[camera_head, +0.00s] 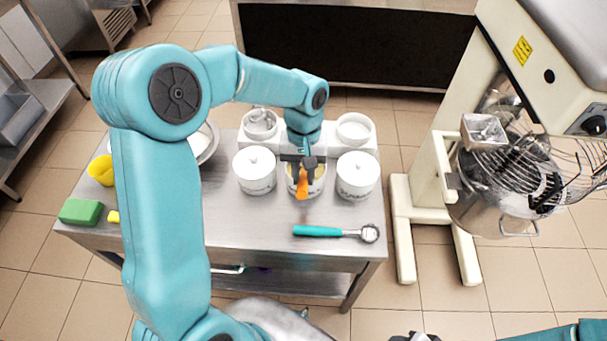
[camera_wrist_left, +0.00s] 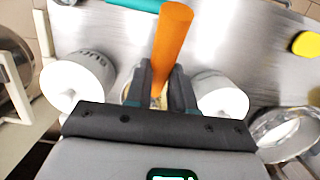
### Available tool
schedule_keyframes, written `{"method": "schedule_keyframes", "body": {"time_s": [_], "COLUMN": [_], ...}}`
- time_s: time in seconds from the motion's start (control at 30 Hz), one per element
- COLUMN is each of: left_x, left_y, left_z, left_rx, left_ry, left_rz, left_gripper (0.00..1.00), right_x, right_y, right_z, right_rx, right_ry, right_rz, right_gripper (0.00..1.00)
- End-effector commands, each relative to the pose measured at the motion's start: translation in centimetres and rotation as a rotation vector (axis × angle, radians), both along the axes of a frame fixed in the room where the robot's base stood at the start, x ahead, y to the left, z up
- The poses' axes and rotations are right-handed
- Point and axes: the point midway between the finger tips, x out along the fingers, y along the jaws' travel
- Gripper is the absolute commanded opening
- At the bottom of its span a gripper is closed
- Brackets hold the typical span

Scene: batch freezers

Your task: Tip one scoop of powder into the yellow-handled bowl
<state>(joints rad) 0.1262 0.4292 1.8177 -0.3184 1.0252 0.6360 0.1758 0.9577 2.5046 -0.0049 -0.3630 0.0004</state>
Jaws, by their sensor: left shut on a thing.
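My left gripper (camera_head: 303,168) is shut on an orange handle (camera_head: 302,184), which also stands up between the fingers in the left wrist view (camera_wrist_left: 172,45). The handle is over the open middle canister (camera_head: 318,188), which has pale contents; the handle's lower end is hidden. A metal bowl (camera_head: 208,146) is at the table's left, partly behind my left arm; a bowl also shows in the left wrist view (camera_wrist_left: 262,128). A yellow piece (camera_head: 101,170) lies left of the arm; I cannot tell whether it joins the bowl. A dark part, perhaps my right gripper (camera_head: 415,337), shows at the bottom edge.
Lidded white canisters stand left (camera_head: 254,172) and right (camera_head: 357,176) of the middle one. A teal-handled scoop (camera_head: 320,231) lies in front. Small dishes (camera_head: 354,129) stand behind. A green sponge (camera_head: 80,212) lies at the left edge. A mixer (camera_head: 490,190) stands right of the table.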

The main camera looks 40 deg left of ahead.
Motion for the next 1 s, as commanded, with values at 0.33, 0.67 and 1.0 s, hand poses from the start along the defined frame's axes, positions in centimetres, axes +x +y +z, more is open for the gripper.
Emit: {"method": "schedule_keyframes", "body": {"time_s": [0.33, 0.67, 1.0], "left_x": [-0.4, -0.6, -1.2], "left_y": [-0.3, -0.4, -0.8], "left_z": [1.3, 3.8, 3.8], "left_rx": [0.025, 0.025, 0.069], "left_ry": [-0.047, -0.044, -0.116], "left_rz": [0.000, 0.000, -0.001], "left_gripper": [0.00, 0.00, 0.00], "right_x": [0.0, 0.0, 0.0], "right_y": [0.0, 0.0, 0.0], "right_z": [-0.2, 1.7, -0.6], "right_rx": [0.000, 0.000, 0.000], "right_ry": [-0.001, 0.000, 0.000], "right_rz": [0.000, 0.000, 0.000], "right_gripper": [0.43, 0.43, 0.43]}}
